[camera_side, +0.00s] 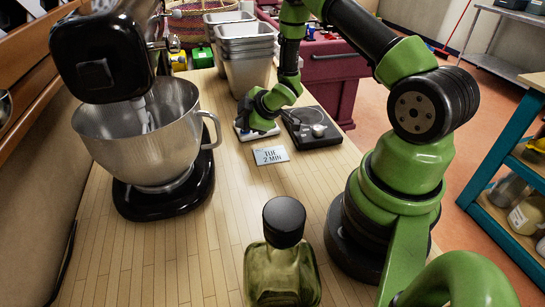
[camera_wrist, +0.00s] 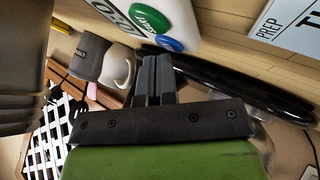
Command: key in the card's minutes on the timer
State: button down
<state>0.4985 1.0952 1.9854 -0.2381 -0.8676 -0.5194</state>
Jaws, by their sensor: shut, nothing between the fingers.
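The card (camera_side: 270,155) lies flat on the wooden counter and reads "TUE 2 MIN" in the side view. Part of the card (camera_wrist: 293,24) shows at the top right of the wrist view, with "PREP" legible. The white timer (camera_wrist: 185,15) has a green START button (camera_wrist: 150,20) and a blue button (camera_wrist: 167,44); its display is partly cut off and too unclear to read in full. In the side view my gripper (camera_side: 252,117) hides most of the timer (camera_side: 240,134). My gripper (camera_wrist: 155,72) is shut and empty beside the timer; contact cannot be told.
A black device with a round plate (camera_side: 312,128) sits right of my gripper. A stand mixer with a steel bowl (camera_side: 140,135) stands left. A green bottle (camera_side: 282,270) is in front, and steel pans (camera_side: 245,55) stand behind. The counter around the card is clear.

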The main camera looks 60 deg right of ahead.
jog(key=shift+r, duration=0.85)
notch_tip(320, 180, up, 6)
dwell(0.5)
dwell(2.4)
jog(key=shift+f, duration=3.05)
jog(key=shift+f, duration=0.45)
